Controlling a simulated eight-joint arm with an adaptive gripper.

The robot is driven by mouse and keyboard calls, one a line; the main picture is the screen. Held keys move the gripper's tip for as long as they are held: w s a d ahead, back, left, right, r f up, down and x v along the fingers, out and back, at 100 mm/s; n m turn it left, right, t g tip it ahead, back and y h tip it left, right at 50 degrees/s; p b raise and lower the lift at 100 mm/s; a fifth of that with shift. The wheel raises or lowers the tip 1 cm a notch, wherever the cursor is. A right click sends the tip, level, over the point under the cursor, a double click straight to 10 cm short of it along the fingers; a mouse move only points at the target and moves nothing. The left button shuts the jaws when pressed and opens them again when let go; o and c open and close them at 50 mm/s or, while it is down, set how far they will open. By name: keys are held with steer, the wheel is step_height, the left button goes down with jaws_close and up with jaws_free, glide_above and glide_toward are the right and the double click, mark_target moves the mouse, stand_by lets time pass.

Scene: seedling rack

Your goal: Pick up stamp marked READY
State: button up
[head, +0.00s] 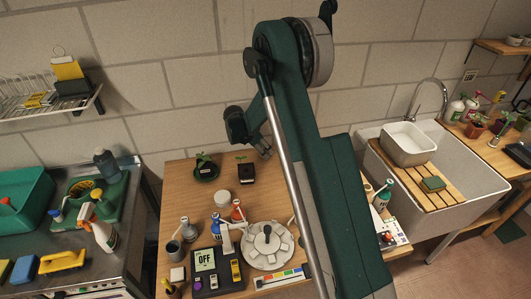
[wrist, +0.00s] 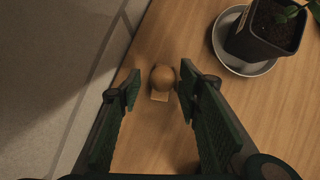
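A small stamp with a round wooden knob (wrist: 162,76) and a pale rectangular base stands on the wooden table in the wrist view. No marking on it is readable from above, so I cannot tell whether it says READY. My gripper (wrist: 159,90) is open, with one green-padded finger on each side of the stamp and a gap on both sides. The fingers are above or around the knob; the exact height is unclear. I cannot make out this stamp in the head view, where my arm covers part of the table.
A black plant pot (wrist: 262,38) on a grey saucer (wrist: 222,48) stands right of the stamp in the wrist view. The head view shows a round white disc (head: 262,262), a device reading OFF (head: 205,261) and several bottles at the table's front. The wall runs close on the left in the wrist view.

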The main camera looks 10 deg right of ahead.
steer(key=c, duration=0.9)
steer(key=shift+r, duration=0.1)
steer(key=shift+c, duration=0.2)
steer(key=shift+r, duration=4.95)
